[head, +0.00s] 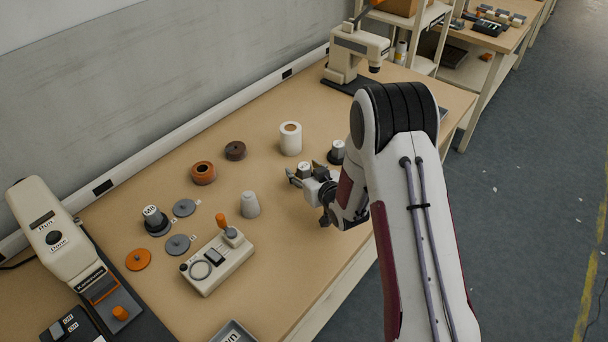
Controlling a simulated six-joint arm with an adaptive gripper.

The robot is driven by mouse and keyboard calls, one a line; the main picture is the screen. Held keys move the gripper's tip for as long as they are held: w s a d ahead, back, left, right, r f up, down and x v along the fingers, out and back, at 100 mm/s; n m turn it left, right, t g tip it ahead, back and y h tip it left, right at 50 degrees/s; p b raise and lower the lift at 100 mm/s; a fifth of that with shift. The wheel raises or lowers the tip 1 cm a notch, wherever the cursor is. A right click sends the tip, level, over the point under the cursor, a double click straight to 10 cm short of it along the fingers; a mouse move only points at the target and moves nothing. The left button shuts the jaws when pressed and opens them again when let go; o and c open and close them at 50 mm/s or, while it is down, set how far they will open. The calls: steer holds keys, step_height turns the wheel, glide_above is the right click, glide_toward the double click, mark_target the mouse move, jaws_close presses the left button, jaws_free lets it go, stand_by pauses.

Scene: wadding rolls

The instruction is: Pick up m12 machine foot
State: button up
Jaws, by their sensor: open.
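Three grey-topped pieces that look like machine feet show in the head view. One foot (337,153) with a dark base stands just beyond my gripper, near my arm. Another foot's pale top (304,167) shows at my gripper (303,175), seemingly between the fingertips; its base is hidden. A third foot (155,219) with a black base and a marked top stands at the left of the table. The markings are too small to tell which is the M12. My gripper is open, low over the table's right part.
A press-like machine (352,55) stands at the back. The table's middle has free room.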

mark_target(304, 166)
stand_by(0.3)
steer(key=c, duration=1.3)
steer(key=shift+r, duration=0.1)
steer(key=shift+r, duration=4.95)
